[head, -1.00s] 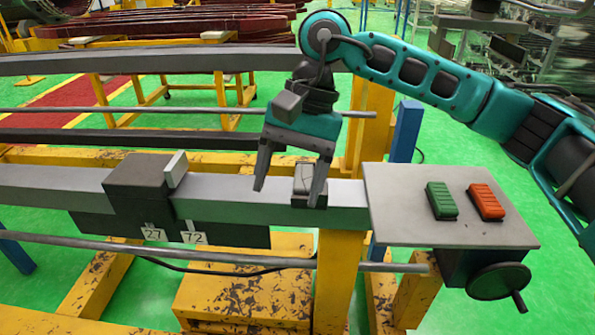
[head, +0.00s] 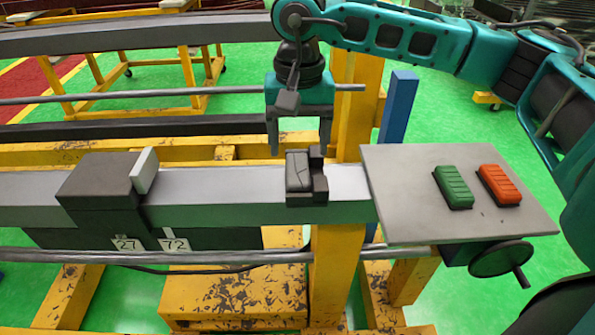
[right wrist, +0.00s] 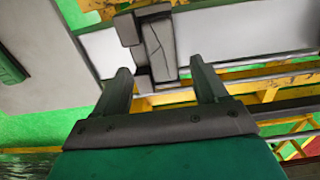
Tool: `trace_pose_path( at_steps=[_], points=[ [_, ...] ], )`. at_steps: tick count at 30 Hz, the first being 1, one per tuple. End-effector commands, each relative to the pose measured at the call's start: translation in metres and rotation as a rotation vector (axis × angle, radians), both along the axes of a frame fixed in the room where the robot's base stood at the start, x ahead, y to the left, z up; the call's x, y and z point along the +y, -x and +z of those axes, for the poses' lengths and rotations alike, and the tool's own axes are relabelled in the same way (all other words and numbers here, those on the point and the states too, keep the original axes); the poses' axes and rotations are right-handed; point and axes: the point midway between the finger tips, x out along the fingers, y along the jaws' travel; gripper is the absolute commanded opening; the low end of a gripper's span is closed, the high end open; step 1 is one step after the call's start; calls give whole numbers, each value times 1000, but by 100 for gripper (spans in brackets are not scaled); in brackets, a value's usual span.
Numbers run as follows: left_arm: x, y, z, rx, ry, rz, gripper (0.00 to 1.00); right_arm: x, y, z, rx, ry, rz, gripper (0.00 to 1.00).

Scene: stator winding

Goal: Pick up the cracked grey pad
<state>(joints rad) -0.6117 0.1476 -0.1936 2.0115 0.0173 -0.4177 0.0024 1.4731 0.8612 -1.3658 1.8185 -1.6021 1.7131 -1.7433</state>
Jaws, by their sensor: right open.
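The cracked grey pad (head: 299,171) sits in a dark holder (head: 319,188) on the pale rail, left of the grey plate. In the right wrist view the pad (right wrist: 160,48) shows dark crack lines on its face. My right gripper (head: 299,150) is open and empty, just behind the pad in the head view. In the right wrist view its two fingers (right wrist: 163,80) point toward the pad, spread wider than it, with the pad ahead between them. No contact shows. My left gripper is not in view.
A grey plate (head: 400,215) at right carries a green ribbed block (head: 453,187) and a red one (head: 499,185). A dark block (head: 105,190) with an upright light plate (head: 144,171) sits on the rail (head: 220,190) at left. A handwheel (head: 502,258) hangs below the plate.

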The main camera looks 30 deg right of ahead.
Motion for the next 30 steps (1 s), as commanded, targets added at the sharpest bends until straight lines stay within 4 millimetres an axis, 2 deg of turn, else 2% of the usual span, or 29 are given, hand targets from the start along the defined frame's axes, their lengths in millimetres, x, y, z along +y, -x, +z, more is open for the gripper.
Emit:
trace_pose_path(
  at_steps=[9, 13, 19, 30],
  points=[
    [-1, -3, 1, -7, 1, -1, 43, 1, -1, -43, 4, 0, -1, 72],
    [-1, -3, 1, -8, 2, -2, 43, 1, -2, -51, 1, 0, -1, 72],
    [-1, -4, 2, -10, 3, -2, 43, 1, -2, -52, 1, 0, -2, 72],
    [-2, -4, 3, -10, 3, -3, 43, 1, -2, -51, 1, 0, -1, 38]
  ],
)
